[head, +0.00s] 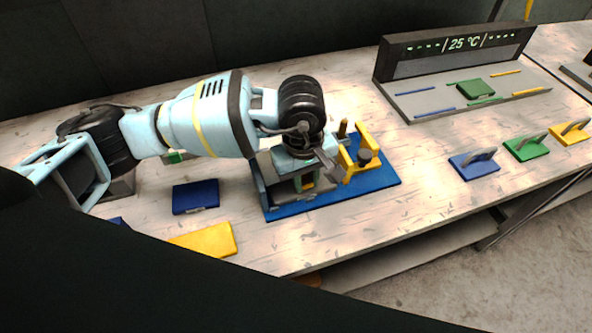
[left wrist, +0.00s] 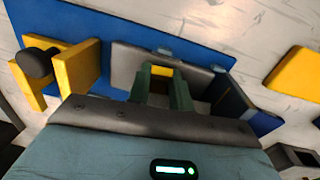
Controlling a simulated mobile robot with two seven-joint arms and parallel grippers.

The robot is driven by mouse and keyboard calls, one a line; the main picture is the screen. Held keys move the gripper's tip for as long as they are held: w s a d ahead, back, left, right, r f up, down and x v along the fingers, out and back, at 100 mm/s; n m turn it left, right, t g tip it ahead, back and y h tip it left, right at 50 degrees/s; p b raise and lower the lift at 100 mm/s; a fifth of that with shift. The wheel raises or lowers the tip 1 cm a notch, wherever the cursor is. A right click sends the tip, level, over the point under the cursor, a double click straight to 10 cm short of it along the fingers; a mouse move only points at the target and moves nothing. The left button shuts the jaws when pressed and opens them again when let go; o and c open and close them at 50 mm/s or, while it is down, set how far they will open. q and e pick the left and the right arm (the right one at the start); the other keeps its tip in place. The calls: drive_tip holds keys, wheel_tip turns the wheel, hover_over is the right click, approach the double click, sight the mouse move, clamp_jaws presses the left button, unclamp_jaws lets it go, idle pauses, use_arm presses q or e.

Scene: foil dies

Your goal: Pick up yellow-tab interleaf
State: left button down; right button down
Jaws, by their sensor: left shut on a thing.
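The yellow-tab interleaf shows as a small yellow tab (left wrist: 160,71) between my fingers in the left wrist view; the rest of it is hidden. It sits at a grey block on a blue base plate (head: 345,193), which also shows in the wrist view (left wrist: 85,27). My left gripper (head: 306,184) points down over the plate. Its dark green fingers (left wrist: 164,82) are shut on the tab. I cannot tell whether the interleaf is lifted clear. A yellow bracket (head: 361,158) with a black knob (left wrist: 35,63) stands beside the grey block. My right gripper is not in view.
A blue block (head: 195,196) and a yellow block (head: 207,241) lie left of the base plate. Blue (head: 474,165), green (head: 526,147) and yellow (head: 571,132) handled plates lie at right. A display (head: 455,50) stands behind a tray of strips. Bench between is clear.

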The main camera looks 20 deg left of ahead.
use_arm(q)
drive_tip(key=shift+r, duration=0.1)
